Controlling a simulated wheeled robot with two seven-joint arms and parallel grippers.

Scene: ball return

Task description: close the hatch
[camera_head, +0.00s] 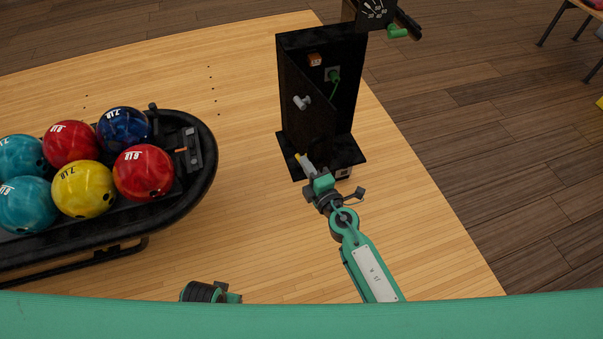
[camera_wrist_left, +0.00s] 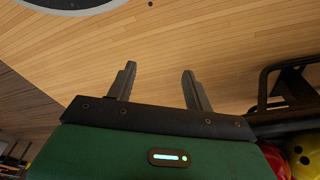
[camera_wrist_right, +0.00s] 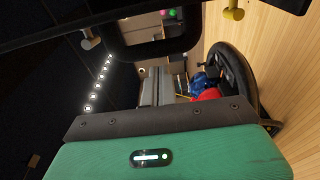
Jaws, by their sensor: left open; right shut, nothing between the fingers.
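The hatch (camera_head: 307,115) is a black panel on an upright black cabinet (camera_head: 322,40). It stands swung out, with the cabinet's inside visible past its edge. A silver knob (camera_head: 302,102) sticks out from its face. My right gripper (camera_head: 304,160) is shut and empty, low in front of the hatch, close to a small yellow piece (camera_head: 297,157); I cannot tell whether they touch. Its fingers (camera_wrist_right: 157,88) also show together in the right wrist view, beneath a dark frame. My left gripper (camera_wrist_left: 157,85) is open and empty above the wooden floor.
A black ball return (camera_head: 205,180) with several coloured bowling balls stands at the left. Inside the cabinet are an orange box (camera_head: 314,60) and a green fitting (camera_head: 334,79). Wooden floor between the rack and cabinet is clear.

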